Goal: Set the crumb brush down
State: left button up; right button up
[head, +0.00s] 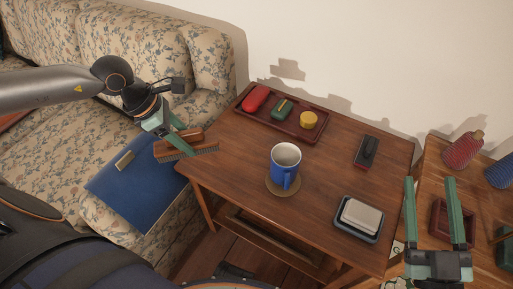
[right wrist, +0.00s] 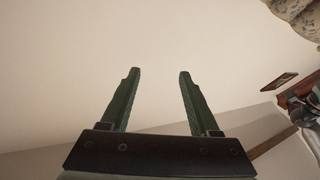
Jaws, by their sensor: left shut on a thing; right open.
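The crumb brush (head: 190,150) has a brown wooden back and a row of bristles. It is at the left edge of the wooden table in the head view. My left gripper (head: 184,137) is shut on the brush, and its fingers hide part of the handle. I cannot tell whether the brush touches the table. My right gripper (head: 439,207) is open and empty at the lower right, over the second table's area. In the right wrist view its fingers (right wrist: 157,95) stand apart with only bare wall beyond them.
On the wooden table (head: 230,160) stand a blue mug (head: 284,172) on a coaster, a dark red tray (head: 309,134) with small items, a black brush-like object (head: 367,152) and a dish with a pale block (head: 361,215). A blue folder (head: 135,191) lies on the sofa. The table's left front is clear.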

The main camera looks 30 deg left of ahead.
pick_arm(q)
jog(key=w+d+f, duration=0.2)
jog(key=w, duration=0.1)
jog(key=w+d+f+b, duration=0.1)
jog(key=w+d+f, duration=0.1)
jog(key=w+f, duration=0.1)
jog(key=w+d+f+b, duration=0.1)
jog(key=w+d+f, duration=0.1)
jog(key=w+f, duration=0.1)
jog(key=shift+w, duration=0.75)
jog(key=shift+w+d+f+b, duration=0.3)
jog(key=shift+w+f, duration=0.2)
jog(key=shift+f, duration=0.25)
jog(key=shift+w+f+b, duration=0.15)
jog(key=shift+f+b, duration=0.4)
jog(key=shift+f, duration=1.1)
pick_arm(e)
jog(key=s+a+r+n+t+y, duration=0.1)
jog(key=s+r+n+t+y, duration=0.1)
jog(key=s+r+n+y, duration=0.4)
jog(key=shift+s+a+r+y, duration=0.15)
jog(key=shift+r+y, duration=0.85)
jog(key=shift+r, duration=0.4)
pick_arm(q)
jog(key=shift+f, duration=0.15)
jog(key=o, duration=1.2)
pick_arm(e)
jog(key=shift+f, duration=0.1)
